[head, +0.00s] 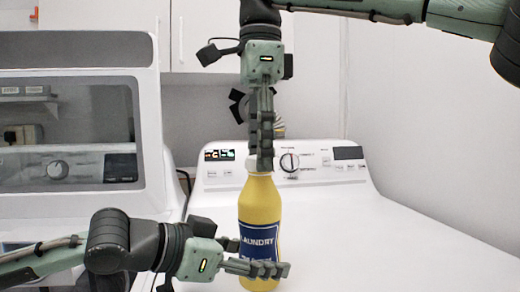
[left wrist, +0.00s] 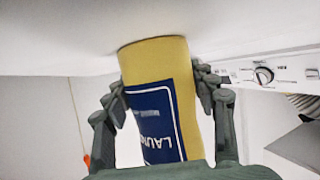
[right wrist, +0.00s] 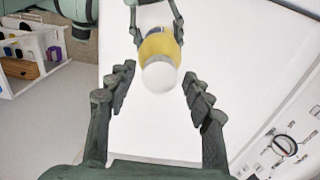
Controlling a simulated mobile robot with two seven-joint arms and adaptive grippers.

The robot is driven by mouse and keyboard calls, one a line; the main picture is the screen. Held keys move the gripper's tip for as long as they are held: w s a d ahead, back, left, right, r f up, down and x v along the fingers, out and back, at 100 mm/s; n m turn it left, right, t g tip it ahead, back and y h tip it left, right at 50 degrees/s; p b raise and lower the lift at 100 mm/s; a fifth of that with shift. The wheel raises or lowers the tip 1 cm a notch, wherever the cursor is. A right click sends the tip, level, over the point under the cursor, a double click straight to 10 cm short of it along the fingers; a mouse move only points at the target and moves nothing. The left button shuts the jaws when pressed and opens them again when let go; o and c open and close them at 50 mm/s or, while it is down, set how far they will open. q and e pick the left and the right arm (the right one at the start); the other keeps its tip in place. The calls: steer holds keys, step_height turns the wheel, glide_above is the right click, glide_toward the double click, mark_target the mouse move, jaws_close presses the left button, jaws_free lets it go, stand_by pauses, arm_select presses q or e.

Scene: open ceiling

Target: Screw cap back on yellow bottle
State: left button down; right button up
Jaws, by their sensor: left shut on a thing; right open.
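The yellow bottle (head: 261,198) stands upright on the white machine top, with a blue label reading LAUNDRY. It also shows in the left wrist view (left wrist: 158,62) and the right wrist view (right wrist: 158,45). A round white cap (right wrist: 160,77) sits at the bottle's top; I cannot tell how tightly it is seated. My left gripper (head: 262,262) is shut around the lower part of the bottle. My right gripper (head: 262,160) points straight down above the bottle's top. In the right wrist view its fingers are apart, on either side of the cap and empty.
The white machine top (head: 390,240) is clear to the right of the bottle. A control panel with a knob (head: 290,162) stands behind it. A second white machine (head: 75,150) is at the left. A shelf unit with several items (right wrist: 30,55) shows in the right wrist view.

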steer(key=shift+f, duration=0.1)
jaws_close()
steer(key=m, duration=1.2)
steer(key=shift+o, duration=0.4)
jaws_free()
steer(key=shift+r, duration=2.25)
